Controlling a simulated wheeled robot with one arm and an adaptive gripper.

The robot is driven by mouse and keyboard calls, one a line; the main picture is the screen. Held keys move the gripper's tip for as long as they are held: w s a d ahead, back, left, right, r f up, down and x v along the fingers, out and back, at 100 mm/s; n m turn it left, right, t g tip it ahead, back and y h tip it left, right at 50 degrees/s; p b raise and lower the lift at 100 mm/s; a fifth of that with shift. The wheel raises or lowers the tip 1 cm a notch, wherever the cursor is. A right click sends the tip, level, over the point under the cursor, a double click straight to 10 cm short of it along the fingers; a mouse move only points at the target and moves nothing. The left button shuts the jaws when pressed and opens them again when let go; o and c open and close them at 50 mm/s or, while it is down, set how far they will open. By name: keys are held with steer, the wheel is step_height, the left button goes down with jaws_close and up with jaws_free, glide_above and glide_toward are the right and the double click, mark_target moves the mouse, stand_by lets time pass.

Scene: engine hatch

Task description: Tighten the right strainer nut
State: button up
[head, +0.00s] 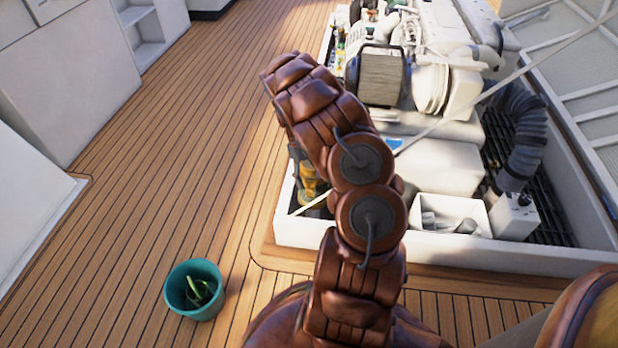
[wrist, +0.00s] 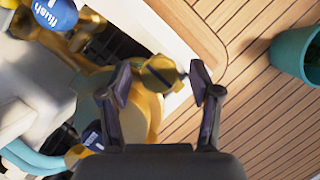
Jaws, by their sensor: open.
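In the wrist view my gripper (wrist: 161,70) is open, with one dark finger on each side of a yellow brass nut (wrist: 158,76). The nut lies between the fingertips, with visible gaps. I cannot tell whether it is level with the tips in depth. A rounded yellow strainer body (wrist: 150,122) shows below the nut, partly behind the left finger. In the head view a yellow strainer part (head: 308,184) shows at the left end of the hatch, mostly behind my arm. I cannot tell from the views which strainer this nut belongs to.
The white hatch rim (wrist: 178,98) runs close beside the nut. A blue handle marked "flush" (wrist: 55,13) and another blue handle (wrist: 92,136) lie left of the gripper. A teal bucket (head: 194,290) stands on the open wooden deck (head: 130,210).

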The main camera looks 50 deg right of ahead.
steer(key=c, duration=1.1)
steer(key=shift+r+m+p, duration=0.1)
steer(key=shift+m+p, duration=0.3)
steer(key=shift+p, duration=0.15)
steer(key=shift+m+t+y+p, duration=0.3)
steer(key=shift+m+y+p, duration=0.3)
steer(key=shift+m+p, duration=0.5)
steer(key=m+y+p, duration=0.1)
steer(key=m+p, duration=0.1)
steer(key=m, duration=0.1)
steer(key=m+t+p, duration=0.1)
steer(key=m+p, duration=0.1)
steer(key=m, duration=0.1)
steer(key=shift+s+d+r+y, duration=0.1)
steer(key=shift+r+y, duration=0.05)
steer(key=shift+y, duration=0.25)
steer(key=m+t+p, duration=0.1)
steer(key=m+p, duration=0.2)
steer(key=m+t+p, duration=0.1)
steer(key=m+p, duration=0.2)
steer(key=shift+s+d+t+y, duration=0.1)
steer(key=shift+t+y, duration=0.3)
steer(key=shift+d+m+t+p, duration=0.1)
steer(key=shift+m+t+p, duration=0.3)
steer(key=shift+m+p, duration=0.95)
steer(key=shift+f+m, duration=0.2)
steer(key=shift+m, duration=0.05)
